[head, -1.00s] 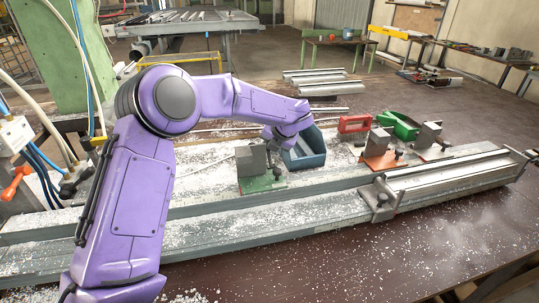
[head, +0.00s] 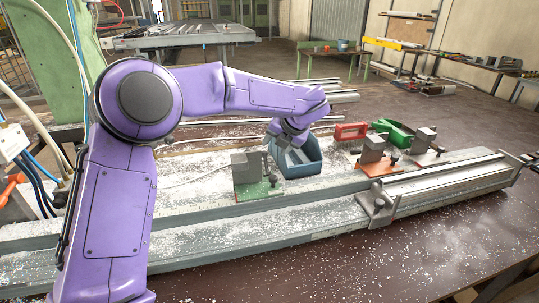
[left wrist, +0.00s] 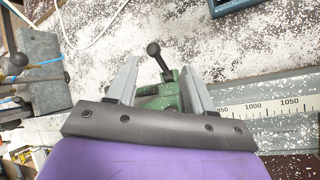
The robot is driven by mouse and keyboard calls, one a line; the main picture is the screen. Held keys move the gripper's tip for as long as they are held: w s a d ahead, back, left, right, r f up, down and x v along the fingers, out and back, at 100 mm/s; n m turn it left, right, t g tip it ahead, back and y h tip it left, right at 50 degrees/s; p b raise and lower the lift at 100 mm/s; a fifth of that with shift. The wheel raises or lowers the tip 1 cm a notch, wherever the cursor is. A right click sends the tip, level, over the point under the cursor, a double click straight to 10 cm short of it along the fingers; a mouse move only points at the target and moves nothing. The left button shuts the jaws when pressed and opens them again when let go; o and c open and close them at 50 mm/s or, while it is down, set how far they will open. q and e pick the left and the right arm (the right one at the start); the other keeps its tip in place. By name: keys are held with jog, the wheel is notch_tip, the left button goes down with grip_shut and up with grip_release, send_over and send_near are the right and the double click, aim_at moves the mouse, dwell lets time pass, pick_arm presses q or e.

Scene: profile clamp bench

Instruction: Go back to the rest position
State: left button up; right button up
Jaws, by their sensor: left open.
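My left arm reaches in from the left in the head view. Its gripper (head: 281,148) hangs above the bench beside a blue bin (head: 300,160), which it partly hides. In the left wrist view the two fingers (left wrist: 158,70) are apart with nothing held between them. Below and beyond them is a green-based clamp (left wrist: 168,90) with a black ball knob. The clamp with its grey block also shows in the head view (head: 250,172). My right gripper is not in view.
A long aluminium profile (head: 450,182) lies at the right front. White chips cover the bench.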

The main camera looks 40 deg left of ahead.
pick_arm(q)
jog(key=shift+v, duration=1.3)
jog(key=shift+r, duration=0.1)
